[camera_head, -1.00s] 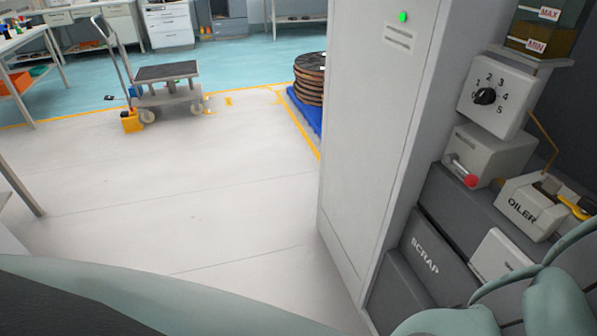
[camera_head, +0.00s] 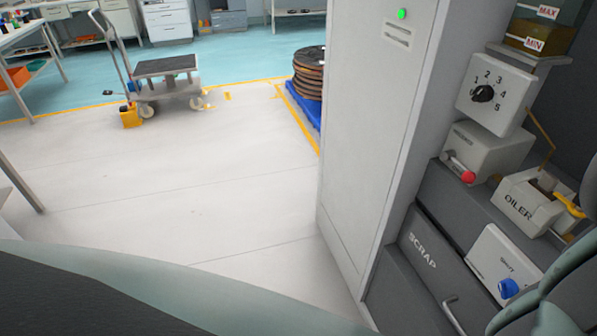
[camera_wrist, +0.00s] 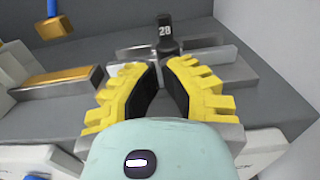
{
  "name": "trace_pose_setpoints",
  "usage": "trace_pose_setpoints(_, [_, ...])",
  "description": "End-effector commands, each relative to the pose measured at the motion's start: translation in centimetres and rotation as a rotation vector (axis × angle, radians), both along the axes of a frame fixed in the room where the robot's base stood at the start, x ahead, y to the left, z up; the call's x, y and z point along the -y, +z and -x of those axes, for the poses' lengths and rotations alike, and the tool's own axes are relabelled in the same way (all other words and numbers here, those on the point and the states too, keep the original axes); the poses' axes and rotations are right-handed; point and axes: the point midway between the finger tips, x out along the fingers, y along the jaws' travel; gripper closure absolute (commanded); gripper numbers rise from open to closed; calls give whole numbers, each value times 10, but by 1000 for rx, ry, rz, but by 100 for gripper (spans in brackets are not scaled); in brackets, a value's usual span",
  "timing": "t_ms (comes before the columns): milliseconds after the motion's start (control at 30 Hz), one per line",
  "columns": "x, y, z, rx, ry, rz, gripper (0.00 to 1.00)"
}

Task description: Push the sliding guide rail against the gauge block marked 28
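In the wrist view, a black gauge block (camera_wrist: 165,34) marked 28 stands upright beyond my fingertips. A light metal bar (camera_wrist: 208,57) lies to its right and a darker metal piece (camera_wrist: 143,52) to its left. I cannot tell which of these belongs to the sliding guide rail. My gripper (camera_wrist: 161,68) has yellow ribbed fingers with dark pads, spread with a gap between them. I see nothing held in the gap. My fingers hide part of the surface near the bars. The gauge block and my gripper do not show in the head view.
A grey cabinet (camera_head: 370,120) stands left of the station. Beside it are a dial box (camera_head: 495,95), an oiler (camera_head: 525,205), a red-knobbed box (camera_head: 485,150) and a scrap drawer (camera_head: 418,255).

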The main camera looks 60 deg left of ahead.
Motion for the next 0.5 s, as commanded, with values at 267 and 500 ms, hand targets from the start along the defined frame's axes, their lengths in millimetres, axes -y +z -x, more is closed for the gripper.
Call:
trace_pose_setpoints(267, [-1,0,-1,0,4,0,100])
trace_pose_setpoints(500, [4,2,-10,2,-2,0,100])
